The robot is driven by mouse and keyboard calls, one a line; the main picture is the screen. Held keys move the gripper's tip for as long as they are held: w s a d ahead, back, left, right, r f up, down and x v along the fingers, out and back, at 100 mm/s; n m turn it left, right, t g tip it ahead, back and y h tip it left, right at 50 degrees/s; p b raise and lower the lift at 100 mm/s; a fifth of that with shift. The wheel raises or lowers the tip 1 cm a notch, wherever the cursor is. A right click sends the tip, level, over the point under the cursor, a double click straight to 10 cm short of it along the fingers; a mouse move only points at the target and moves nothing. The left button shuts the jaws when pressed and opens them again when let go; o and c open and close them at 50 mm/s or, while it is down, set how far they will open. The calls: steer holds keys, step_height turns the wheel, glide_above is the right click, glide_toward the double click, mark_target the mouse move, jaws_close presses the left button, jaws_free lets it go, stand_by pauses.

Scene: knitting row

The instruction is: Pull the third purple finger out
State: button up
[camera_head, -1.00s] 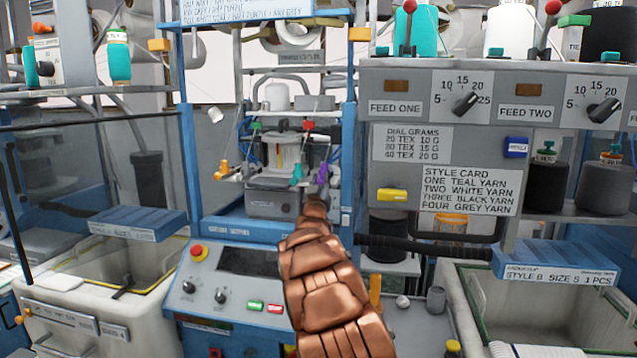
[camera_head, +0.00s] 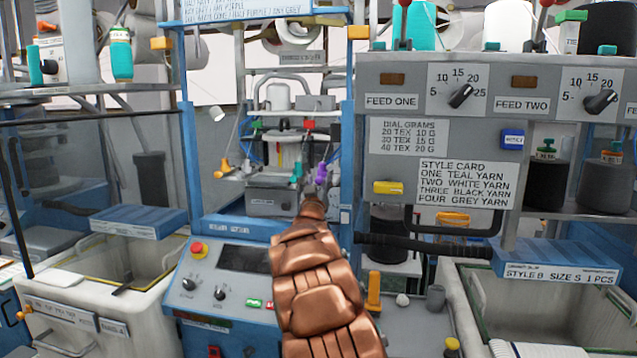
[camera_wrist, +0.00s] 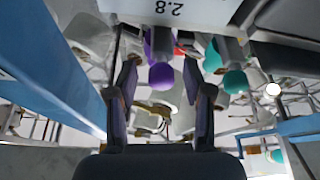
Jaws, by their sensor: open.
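The purple finger (camera_head: 320,174) hangs in the knitting frame, just right of a teal finger (camera_head: 297,172). A yellow finger (camera_head: 222,170) is at the frame's far left. My gripper (camera_head: 311,190) is at the end of my copper-coloured arm, right at the purple finger. In the wrist view my gripper (camera_wrist: 160,80) is open and empty. The purple finger (camera_wrist: 162,74) shows in the gap between its fingertips, with its round end towards me. I cannot tell how deep it is between them. The teal finger (camera_wrist: 234,81) is to the right, outside the jaws.
Blue uprights (camera_head: 188,150) flank the frame, and one is close on the left in the wrist view (camera_wrist: 60,70). A control panel (camera_head: 235,280) is below. A grey feed box (camera_head: 440,130) stands right of the frame. Blue-lidded bins stand on both sides.

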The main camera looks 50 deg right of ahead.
steer(key=v, duration=1.2)
stand_by(0.5)
stand_by(0.5)
